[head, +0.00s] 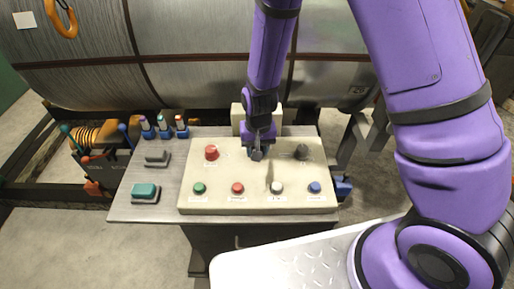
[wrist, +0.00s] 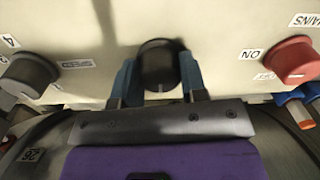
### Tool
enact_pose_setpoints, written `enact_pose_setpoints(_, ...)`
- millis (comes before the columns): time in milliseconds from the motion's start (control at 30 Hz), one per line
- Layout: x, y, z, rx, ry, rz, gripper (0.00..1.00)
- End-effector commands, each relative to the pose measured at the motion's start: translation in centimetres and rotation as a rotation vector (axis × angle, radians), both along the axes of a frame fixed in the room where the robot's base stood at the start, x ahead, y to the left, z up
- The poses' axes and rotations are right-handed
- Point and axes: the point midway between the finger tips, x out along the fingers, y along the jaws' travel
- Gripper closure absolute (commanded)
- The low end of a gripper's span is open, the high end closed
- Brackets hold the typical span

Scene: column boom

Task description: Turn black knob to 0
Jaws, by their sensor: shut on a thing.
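The control panel (head: 225,170) is a beige sloped box on a grey bench. In the head view my gripper (head: 257,148) reaches down to the black knob (head: 257,155) in the middle of the upper row. In the wrist view the blue fingers of my gripper (wrist: 158,80) stand on both sides of the black knob (wrist: 158,62) and are shut on it. A faint line shows on the knob's face. The scale figures around it are hidden or too small to read.
A second dark knob (head: 302,151) is on the right and a red knob (head: 212,152) on the left. Green (head: 199,188), red (head: 237,188), white (head: 277,188) and blue (head: 315,187) buttons line the front. A teal-topped box (head: 145,191) stands left of the panel.

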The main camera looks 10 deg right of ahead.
Motion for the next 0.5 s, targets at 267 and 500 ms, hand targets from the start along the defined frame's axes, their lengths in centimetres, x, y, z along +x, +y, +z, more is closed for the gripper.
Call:
enact_pose_setpoints(267, 0.03, 0.05, 0.03, 0.001, -0.001, 0.048, 0.84)
enact_pose_setpoints(500, 0.04, 0.05, 0.03, 0.001, -0.001, 0.05, 0.84)
